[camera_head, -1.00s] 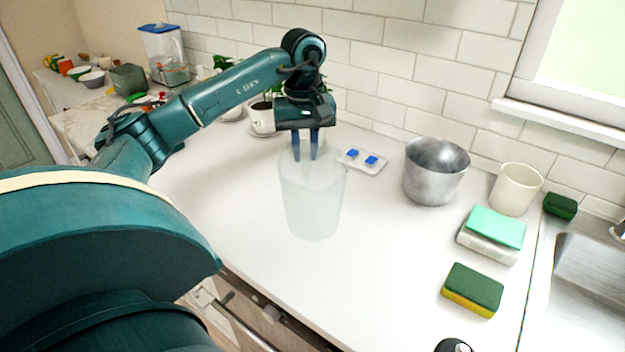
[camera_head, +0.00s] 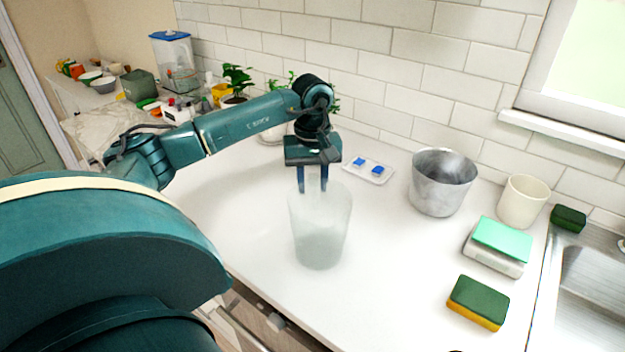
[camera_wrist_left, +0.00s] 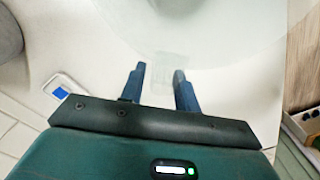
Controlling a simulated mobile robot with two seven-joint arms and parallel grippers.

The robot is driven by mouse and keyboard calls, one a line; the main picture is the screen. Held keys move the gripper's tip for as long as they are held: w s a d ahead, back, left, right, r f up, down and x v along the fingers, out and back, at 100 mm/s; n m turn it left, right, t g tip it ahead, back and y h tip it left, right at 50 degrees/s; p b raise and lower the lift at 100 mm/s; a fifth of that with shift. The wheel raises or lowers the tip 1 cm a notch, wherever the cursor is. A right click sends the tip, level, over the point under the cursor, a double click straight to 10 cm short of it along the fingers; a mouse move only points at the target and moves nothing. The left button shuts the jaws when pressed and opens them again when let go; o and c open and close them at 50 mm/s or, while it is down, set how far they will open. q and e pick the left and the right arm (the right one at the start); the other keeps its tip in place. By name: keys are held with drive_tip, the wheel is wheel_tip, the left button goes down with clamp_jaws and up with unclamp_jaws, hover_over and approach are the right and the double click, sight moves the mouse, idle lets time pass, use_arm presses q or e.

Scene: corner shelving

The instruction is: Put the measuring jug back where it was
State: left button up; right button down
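The measuring jug (camera_head: 319,238) is a frosted, see-through vessel, upright over the white counter near its front edge. My left gripper (camera_head: 313,188) points down at the jug's back side, with its two blue fingers on either side of the pale handle. In the left wrist view, the faint jug (camera_wrist_left: 215,30) lies ahead of the fingertips (camera_wrist_left: 161,75), with the handle between them. I cannot tell whether the jug's base touches the counter. My right gripper is not in view.
A white tray with blue pieces (camera_head: 369,170), a metal pot (camera_head: 441,185), a cream cup (camera_head: 521,201), a scale with a green top (camera_head: 498,246) and a sponge (camera_head: 478,302) stand to the right. Potted plants (camera_head: 237,80) are behind my arm. Counter left of the jug is clear.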

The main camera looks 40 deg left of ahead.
use_arm(q)
drive_tip(key=shift+o, duration=0.8)
drive_tip(key=shift+r, duration=0.25)
wheel_tip(320, 180, up, 12)
drive_tip(key=shift+f, duration=0.1)
